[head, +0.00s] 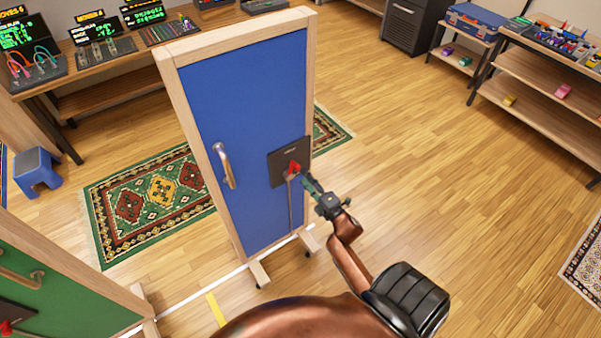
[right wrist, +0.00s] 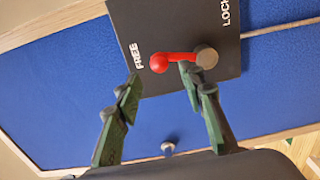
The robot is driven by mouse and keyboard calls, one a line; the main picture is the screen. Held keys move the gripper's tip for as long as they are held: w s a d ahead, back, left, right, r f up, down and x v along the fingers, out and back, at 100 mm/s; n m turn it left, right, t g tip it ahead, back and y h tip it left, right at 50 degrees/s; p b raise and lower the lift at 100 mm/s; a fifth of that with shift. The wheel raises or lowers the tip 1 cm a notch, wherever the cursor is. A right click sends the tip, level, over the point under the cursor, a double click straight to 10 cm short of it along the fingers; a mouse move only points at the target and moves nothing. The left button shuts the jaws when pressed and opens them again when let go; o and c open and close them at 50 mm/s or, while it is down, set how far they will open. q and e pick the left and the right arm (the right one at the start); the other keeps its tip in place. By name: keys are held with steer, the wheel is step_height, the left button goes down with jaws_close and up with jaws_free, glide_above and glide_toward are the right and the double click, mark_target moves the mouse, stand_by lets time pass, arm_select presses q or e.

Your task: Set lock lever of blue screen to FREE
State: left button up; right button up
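The blue screen (head: 240,110) is a blue panel in a wooden frame. On its right side is a dark plate (head: 275,172) with a red lever (head: 293,167). In the right wrist view the plate (right wrist: 185,20) carries the words FREE and LOCK. The red lever (right wrist: 178,58) runs from a round pivot to a knob beside the word FREE. My right gripper (head: 310,184) is at the plate. Its fingers (right wrist: 158,82) are apart with nothing held between them. One fingertip overlaps the lever near the pivot; I cannot tell whether it touches. My left gripper is out of view.
The blue screen has a curved handle (head: 224,166) and small feet on the floor. A green screen (head: 60,300) with its own red lever stands at lower left. Tables with devices line the back, shelves (head: 540,85) the right. The wooden floor (head: 440,180) on the right is clear.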

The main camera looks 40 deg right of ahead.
steer(key=s+a, duration=0.1)
steer(key=s, duration=0.5)
steer(key=shift+s, duration=0.25)
steer(key=s+a+f+m+g, duration=0.3)
steer(key=s+f, duration=0.2)
steer(key=f, duration=0.7)
steer(key=s+a+f+m+g+y, duration=0.1)
steer(key=s+a+f+m+g, duration=0.2)
steer(key=f, duration=1)
steer(key=s+a+f+m+g, duration=0.25)
steer(key=s+f, duration=0.35)
steer(key=f, duration=0.6)
steer(key=s+a+f+m+g, duration=0.2)
steer(key=s+f, duration=0.4)
steer(key=s, duration=0.4)
steer(key=s+a+f+m+g+y, duration=0.1)
steer(key=s+a+f+m+g, duration=0.1)
steer(key=s+f, duration=0.4)
steer(key=s+a+f+m+g, duration=0.2)
steer(key=s+a+f+g, duration=0.2)
steer(key=s, duration=1)
steer(key=shift+a+f+y, duration=0.3)
steer(key=shift+a+f, duration=0.05)
steer(key=shift+f, duration=0.55)
steer(key=shift+s+m+g, duration=0.25)
steer(key=shift+c, duration=0.5)
